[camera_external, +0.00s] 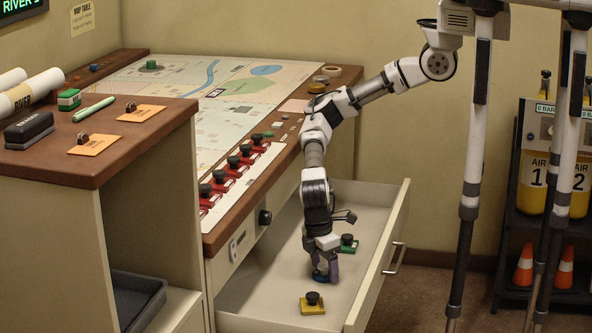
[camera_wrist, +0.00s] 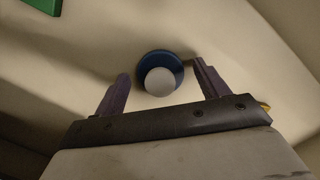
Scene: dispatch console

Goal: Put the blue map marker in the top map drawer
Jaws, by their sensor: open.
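The blue map marker, a round blue disc (camera_wrist: 151,54) with a pale grey knob, is on the floor of the open map drawer (camera_external: 262,285). In the external view the blue marker (camera_external: 320,278) shows low under my gripper (camera_external: 325,268) and is partly hidden by it. In the wrist view my gripper (camera_wrist: 163,70) is open. Its two dark fingers are to the left and right of the knob, with a gap on each side. The drawer is pulled out from under the map table (camera_external: 225,93).
A yellow marker (camera_external: 312,307) and a green marker (camera_external: 348,244) are also in the drawer. The drawer's front wall and handle (camera_external: 392,259) are right of my gripper. Several red-based switches (camera_external: 233,164) line the table edge. A side counter (camera_external: 70,160) stands at left.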

